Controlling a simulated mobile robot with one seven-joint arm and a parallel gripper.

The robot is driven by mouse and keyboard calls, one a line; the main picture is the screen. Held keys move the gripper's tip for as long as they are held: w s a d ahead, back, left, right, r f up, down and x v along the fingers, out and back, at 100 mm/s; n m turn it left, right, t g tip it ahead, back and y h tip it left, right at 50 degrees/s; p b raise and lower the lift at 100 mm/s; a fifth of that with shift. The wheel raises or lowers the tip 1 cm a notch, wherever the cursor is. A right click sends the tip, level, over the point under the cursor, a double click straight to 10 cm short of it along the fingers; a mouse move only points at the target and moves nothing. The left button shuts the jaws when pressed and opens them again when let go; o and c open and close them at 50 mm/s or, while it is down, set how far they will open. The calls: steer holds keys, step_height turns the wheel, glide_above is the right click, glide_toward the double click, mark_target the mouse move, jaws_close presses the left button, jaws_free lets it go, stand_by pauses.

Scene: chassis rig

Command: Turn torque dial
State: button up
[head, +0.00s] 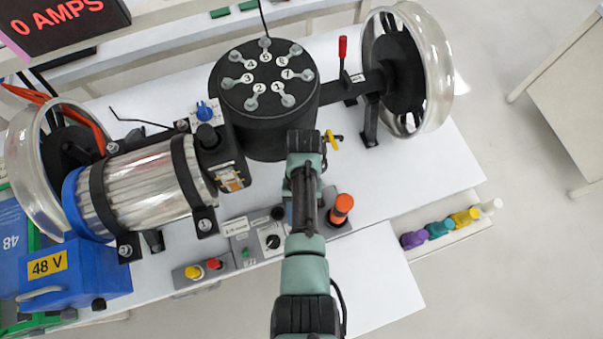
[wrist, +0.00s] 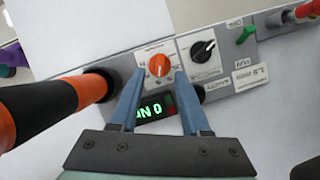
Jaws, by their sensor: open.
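In the wrist view an orange dial (wrist: 159,65) with a pointer sits on a white scale plate on the grey control panel. A green-lit display (wrist: 154,108) is beside it, partly covered by a finger. A black dial (wrist: 202,50) is on a neighbouring plate; it also shows in the head view (head: 272,241). Which dial is labelled torque is too small to read. My gripper (wrist: 159,72) is open, its two blue-grey fingertips on either side of the orange dial in the picture. Contact cannot be told. In the head view my arm hides the orange dial.
An orange-and-black knob (head: 341,205) stands tall close beside my gripper, and looms large in the wrist view (wrist: 50,105). Red and yellow buttons (head: 204,268) and a green switch (wrist: 246,35) are on the panel. A black numbered drum (head: 265,115) stands behind.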

steer(key=v, duration=0.8)
steer(key=shift+r, duration=0.3)
